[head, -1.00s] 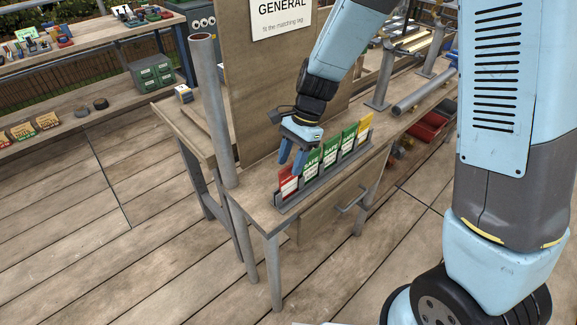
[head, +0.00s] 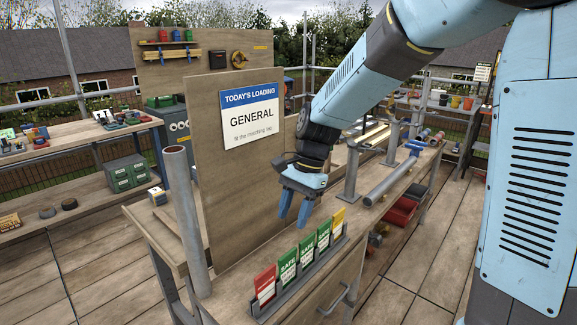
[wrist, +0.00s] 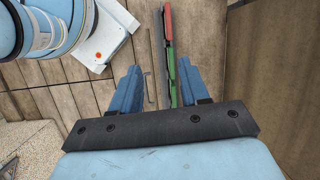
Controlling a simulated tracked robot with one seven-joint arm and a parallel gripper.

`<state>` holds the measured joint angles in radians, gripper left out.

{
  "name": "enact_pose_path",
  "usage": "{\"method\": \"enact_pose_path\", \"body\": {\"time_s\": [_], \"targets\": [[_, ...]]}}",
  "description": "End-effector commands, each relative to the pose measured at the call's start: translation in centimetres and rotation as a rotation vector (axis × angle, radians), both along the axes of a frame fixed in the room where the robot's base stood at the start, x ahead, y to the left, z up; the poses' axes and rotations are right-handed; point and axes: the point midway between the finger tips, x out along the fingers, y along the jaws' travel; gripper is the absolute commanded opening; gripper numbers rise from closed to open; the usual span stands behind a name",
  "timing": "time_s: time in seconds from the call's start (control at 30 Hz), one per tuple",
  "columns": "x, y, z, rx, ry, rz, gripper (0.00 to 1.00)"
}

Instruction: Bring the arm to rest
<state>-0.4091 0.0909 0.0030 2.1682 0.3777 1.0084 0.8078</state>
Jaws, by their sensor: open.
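My gripper (head: 294,218) is open and empty in the head view, its blue fingers pointing down. It hangs above and behind the grey rack (head: 310,272), apart from it, in front of the upright board. The rack holds a red tag (head: 264,285), several green tags (head: 288,266) and a yellow tag (head: 338,221) in a row. In the wrist view my gripper (wrist: 158,72) has its fingers spread, with nothing held between them. The red tag (wrist: 168,22) and a green tag (wrist: 172,78) show edge-on below.
The wooden board (head: 215,180) bears a sign (head: 250,112) reading "TODAY'S LOADING GENERAL". A grey upright pipe (head: 184,215) stands at the workbench's left (head: 225,290). A lying pipe (head: 388,186) and metal stands are at the right. Shelves with small goods stand at the left.

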Motion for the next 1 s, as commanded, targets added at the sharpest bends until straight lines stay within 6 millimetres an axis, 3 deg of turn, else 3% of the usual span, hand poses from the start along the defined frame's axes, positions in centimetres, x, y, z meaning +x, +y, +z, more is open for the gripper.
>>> {"method": "enact_pose_path", "body": {"time_s": [0.2,0.5,1.0], "targets": [[-1.4,-5.6,4.2,0.007,-0.172,0.1,0.45],[-4.6,-12.3,8.4,-0.039,-0.392,0.245,0.45],[-12.0,-21.3,12.2,-0.242,-0.689,0.482,0.45]]}}
